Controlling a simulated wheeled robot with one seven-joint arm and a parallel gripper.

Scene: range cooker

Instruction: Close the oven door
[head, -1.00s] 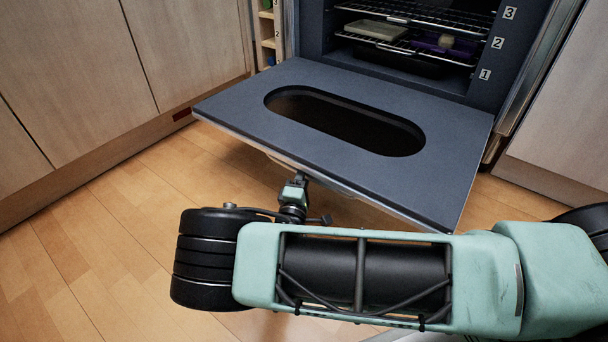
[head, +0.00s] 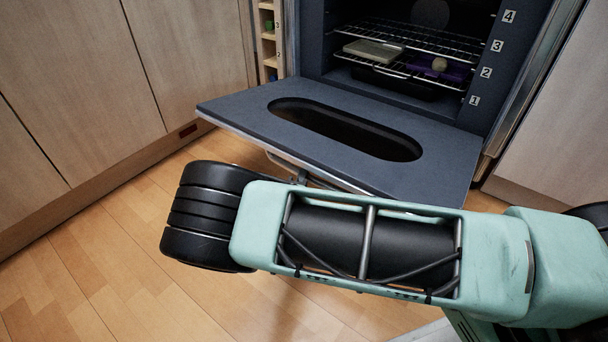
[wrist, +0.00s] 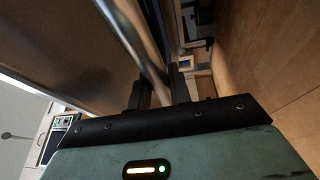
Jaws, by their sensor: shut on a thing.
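The oven door (head: 228,112) is hinged open, lying near flat with its dark inner face and oval window (head: 345,128) turned up, tilted a little upward. Its metal handle (head: 283,162) runs along the outer front edge, partly hidden by my arm in the head view. In the wrist view, my gripper (wrist: 160,90) is shut with its two dark fingers on either side of the shiny handle bar (wrist: 142,45). In the head view the fingers are mostly hidden behind my arm.
The oven cavity holds wire racks (head: 440,52) with a pale flat item (head: 373,50) and a purple item (head: 440,70). Wooden cabinets (head: 90,80) stand to the left and another (head: 560,120) to the right. The wooden floor (head: 110,250) at the left is clear.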

